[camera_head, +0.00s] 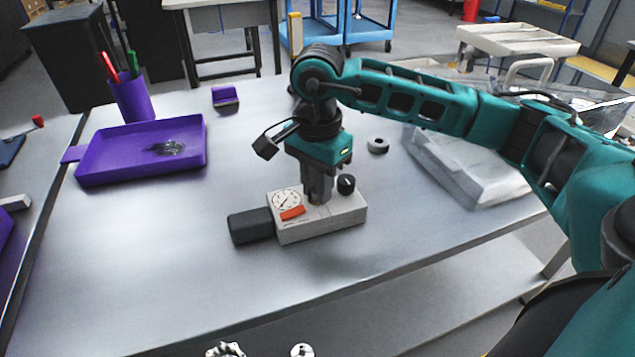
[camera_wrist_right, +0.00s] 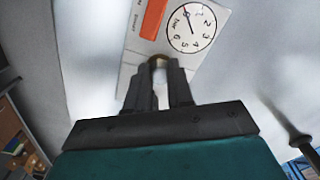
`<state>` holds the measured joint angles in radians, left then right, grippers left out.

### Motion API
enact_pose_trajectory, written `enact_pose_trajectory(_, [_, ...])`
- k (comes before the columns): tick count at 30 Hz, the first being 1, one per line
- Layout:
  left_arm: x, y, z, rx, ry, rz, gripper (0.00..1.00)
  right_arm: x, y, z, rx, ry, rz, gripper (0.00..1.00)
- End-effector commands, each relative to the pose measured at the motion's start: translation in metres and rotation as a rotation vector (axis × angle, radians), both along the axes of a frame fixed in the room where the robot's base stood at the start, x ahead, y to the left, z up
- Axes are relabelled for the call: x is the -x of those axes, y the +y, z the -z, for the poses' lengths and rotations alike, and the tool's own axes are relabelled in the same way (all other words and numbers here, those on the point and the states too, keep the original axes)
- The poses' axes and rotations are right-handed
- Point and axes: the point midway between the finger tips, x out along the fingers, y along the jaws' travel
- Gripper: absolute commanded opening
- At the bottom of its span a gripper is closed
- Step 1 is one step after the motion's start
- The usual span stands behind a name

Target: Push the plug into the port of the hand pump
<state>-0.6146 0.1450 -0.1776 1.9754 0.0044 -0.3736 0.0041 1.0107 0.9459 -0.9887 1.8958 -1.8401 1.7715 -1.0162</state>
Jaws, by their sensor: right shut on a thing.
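The hand pump (camera_head: 330,222) is a light grey block lying on the table, with a round dial gauge, an orange-red lever, a black knob (camera_head: 346,184) and a thick black handle (camera_head: 250,225) at its left end. My right gripper (camera_head: 318,198) points down at the top of the pump, between the gauge and the knob. Its fingers (camera_wrist_right: 160,75) are shut on the plug (camera_wrist_right: 158,60), of which only a small brownish rounded part shows at the fingertips. The plug is at or just over the block. The fingers hide the port, so I cannot tell how deep the plug sits.
A purple tray (camera_head: 110,174) with small dark parts lies at the left, with a purple pen cup (camera_head: 133,98) behind it. A dark grey ring (camera_head: 378,146) and a clear plastic-like bag (camera_head: 470,165) lie right of the gripper. The front left of the table is clear.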

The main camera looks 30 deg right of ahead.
Motion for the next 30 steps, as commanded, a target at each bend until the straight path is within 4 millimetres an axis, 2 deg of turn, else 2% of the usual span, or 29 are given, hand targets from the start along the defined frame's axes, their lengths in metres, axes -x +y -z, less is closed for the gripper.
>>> enact_pose_trajectory(5, [0.001, 0.0, 0.004, -0.001, 0.002, -0.001, 0.43, 0.0, 0.0, 0.003, 0.0, 0.0, 0.0, 0.0])
enact_pose_trajectory(6, [0.001, 0.001, 0.004, -0.001, 0.002, -0.001, 0.43, 0.0, 0.0, 0.002, 0.0, 0.0, 0.0, 0.24])
enact_pose_trajectory(15, [0.001, 0.001, 0.004, -0.001, 0.003, -0.001, 0.43, 0.0, 0.0, 0.002, 0.0, 0.0, 0.0, 0.51])
enact_pose_trajectory(25, [0.002, 0.0, 0.005, 0.0, 0.011, 0.0, 0.43, 0.0, 0.0, 0.002, 0.0, 0.0, 0.0, 0.51])
enact_pose_trajectory(30, [0.001, -0.002, -0.002, 0.004, 0.006, 0.002, 0.43, -0.001, 0.0, -0.029, -0.001, -0.006, 0.0, 0.51])
